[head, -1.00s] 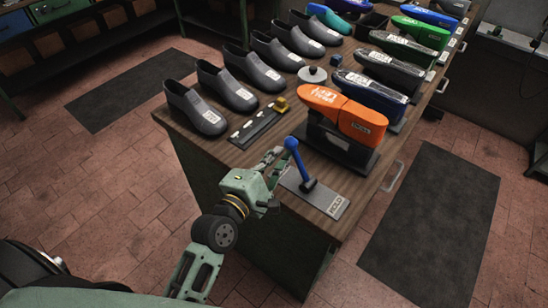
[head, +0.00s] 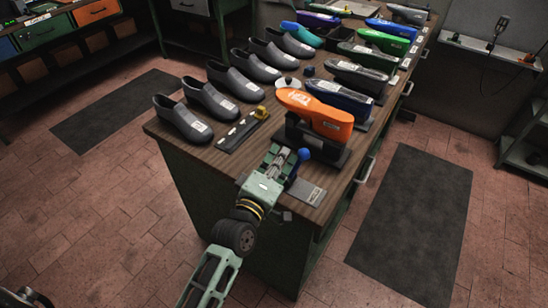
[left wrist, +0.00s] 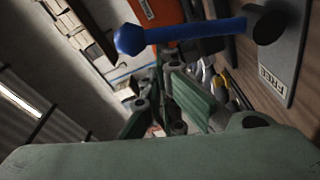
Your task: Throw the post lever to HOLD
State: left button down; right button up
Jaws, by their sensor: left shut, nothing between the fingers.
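The post lever has a blue shaft and ball knob (head: 304,154). It stands on a grey plate (head: 306,187) at the bench's near corner, with the HOLD label (head: 317,196) at the plate's right end. The knob leans slightly right in the head view. My left gripper (head: 288,154) is shut and empty, close beside the lever on its left; I cannot tell whether they touch. It partly hides the lever's foot. In the left wrist view, the lever (left wrist: 195,31) crosses above the fingers (left wrist: 175,95), and a FREE label (left wrist: 272,79) shows on the plate. My right gripper is out of view.
An orange shoe form (head: 316,112) on a dark stand is just behind the lever. A dark strip (head: 240,133) with a yellow piece lies to its left. Grey shoes (head: 182,118) line the wooden bench's left side. Open floor with dark mats (head: 410,220) surrounds it.

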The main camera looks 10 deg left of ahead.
pick_arm(q)
jog(key=d+m, duration=0.2)
jog(key=m, duration=0.1)
jog(key=shift+s+d+f, duration=0.15)
jog(key=shift+s+d, duration=0.1)
jog(key=shift+s, duration=0.05)
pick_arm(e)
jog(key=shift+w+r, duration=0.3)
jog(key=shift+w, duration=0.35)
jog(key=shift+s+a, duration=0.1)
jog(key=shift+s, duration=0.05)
